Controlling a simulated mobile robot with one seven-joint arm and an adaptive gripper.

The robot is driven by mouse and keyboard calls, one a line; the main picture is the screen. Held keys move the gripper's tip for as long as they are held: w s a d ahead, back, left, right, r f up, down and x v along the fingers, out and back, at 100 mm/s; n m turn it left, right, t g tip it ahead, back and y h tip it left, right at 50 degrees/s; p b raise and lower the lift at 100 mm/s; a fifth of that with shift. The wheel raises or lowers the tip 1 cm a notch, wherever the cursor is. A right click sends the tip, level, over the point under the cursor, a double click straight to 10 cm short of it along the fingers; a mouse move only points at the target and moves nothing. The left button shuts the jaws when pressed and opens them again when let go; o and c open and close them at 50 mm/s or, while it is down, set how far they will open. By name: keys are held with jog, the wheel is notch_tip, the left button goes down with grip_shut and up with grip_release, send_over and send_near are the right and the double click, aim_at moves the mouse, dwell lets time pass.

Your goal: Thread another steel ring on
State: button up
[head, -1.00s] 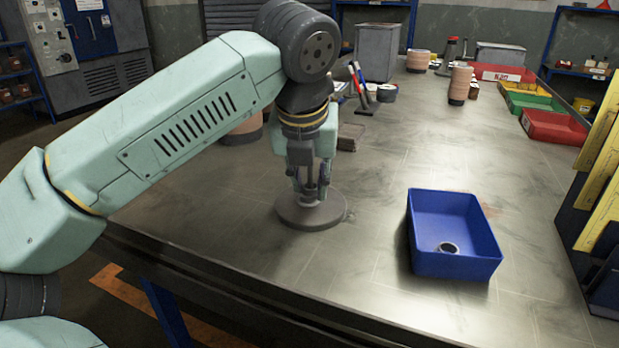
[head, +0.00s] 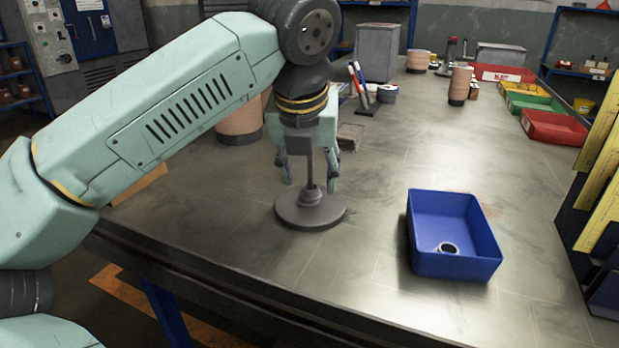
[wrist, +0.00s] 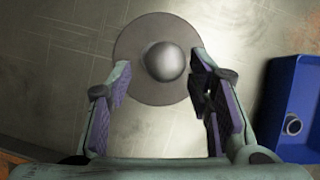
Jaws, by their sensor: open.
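A grey stand with a wide round base (head: 295,217) and an upright post (head: 311,166) is on the bench. A grey collar-like piece (head: 313,193) sits around the foot of the post; I cannot tell whether it is rings or part of the stand. My gripper (head: 308,182) is open and empty, pointing down, with a finger on each side of the post. In the wrist view the base (wrist: 128,58) and rounded post top (wrist: 165,62) show between and beyond my fingers (wrist: 162,75). A steel ring (head: 447,248) lies inside the blue bin (head: 480,268), also in the wrist view (wrist: 293,125).
The bench (head: 375,215) is clear between stand and bin. A brown cylinder (head: 240,122) stands behind my arm. Pens in a holder (head: 362,90), a grey box (head: 378,52) and red, green and yellow bins (head: 553,127) are farther back. Yellow panels (head: 600,150) rise at right.

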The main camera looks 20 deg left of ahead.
jog(key=r, duration=0.1)
jog(key=s+r, duration=0.1)
jog(key=s, duration=0.1)
jog(key=shift+s+d+r, duration=0.15)
jog(key=shift+d+r, duration=0.1)
jog(key=shift+r, duration=0.15)
jog(key=s+d, duration=0.2)
jog(key=s, duration=0.8)
jog(key=shift+s+d, duration=0.15)
jog(key=shift+s, duration=0.15)
notch_tip(320, 180, up, 11)
jog(key=p, duration=0.8)
jog(key=shift+p, duration=0.3)
jog(key=shift+c, duration=0.2)
